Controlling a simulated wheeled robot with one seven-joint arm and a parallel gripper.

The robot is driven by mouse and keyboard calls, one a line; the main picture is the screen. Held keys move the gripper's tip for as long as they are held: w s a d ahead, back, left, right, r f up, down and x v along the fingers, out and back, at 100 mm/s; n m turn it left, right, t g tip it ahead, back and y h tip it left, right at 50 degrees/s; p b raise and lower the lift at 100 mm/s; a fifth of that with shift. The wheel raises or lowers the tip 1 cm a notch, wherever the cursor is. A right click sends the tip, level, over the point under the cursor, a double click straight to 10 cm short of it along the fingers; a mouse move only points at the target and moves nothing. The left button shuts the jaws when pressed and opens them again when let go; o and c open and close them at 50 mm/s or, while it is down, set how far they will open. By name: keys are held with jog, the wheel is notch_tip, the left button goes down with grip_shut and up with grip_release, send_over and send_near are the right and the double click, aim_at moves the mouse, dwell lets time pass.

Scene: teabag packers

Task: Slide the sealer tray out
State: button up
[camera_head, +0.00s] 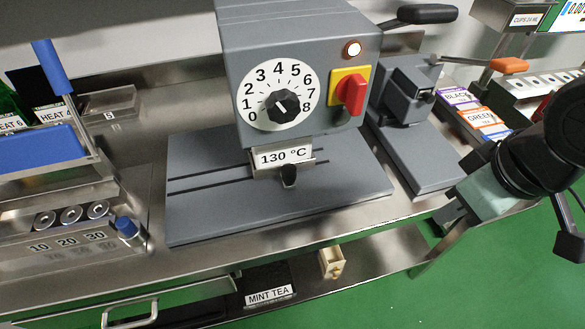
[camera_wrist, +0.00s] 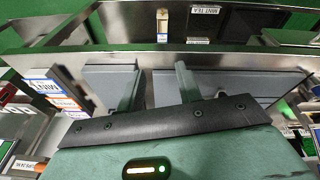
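The sealer is a grey box (camera_head: 299,45) with a white numbered dial (camera_head: 278,95), a red switch on yellow (camera_head: 350,92) and a lit orange lamp. It stands on a wide grey base plate (camera_head: 215,215) with dark slots. Below the box, a small metal holder with a "130 °C" label (camera_head: 283,157) and a black knob (camera_head: 289,176) sits at the slots. I cannot tell a separate tray from the base plate. My gripper (camera_head: 452,212) is right of the sealer, by the bench's front edge, apart from the knob. In the wrist view its fingers (camera_wrist: 158,88) are spread, with nothing held between them.
A grey press (camera_head: 407,95) and tea boxes (camera_head: 470,110) stand right of the sealer. A weight rack (camera_head: 75,235) and a blue-handled device (camera_head: 50,155) are at left. A lower shelf holds a "MINT TEA" bin (camera_head: 268,280) and a beige piece (camera_head: 332,262). Green floor in front is open.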

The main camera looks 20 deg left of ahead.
jog(key=w+a+f+n+t+y, duration=0.2)
jog(key=w+a+f+n+y, duration=0.2)
jog(key=w, duration=0.4)
jog(key=n+g+y+p, duration=0.1)
jog(key=n+g+y, duration=0.3)
jog(key=y, duration=0.4)
send_near(295, 171)
jog(key=p+x, duration=0.2)
jog(key=x, duration=0.8)
jog(key=shift+w+f, duration=0.1)
grip_shut()
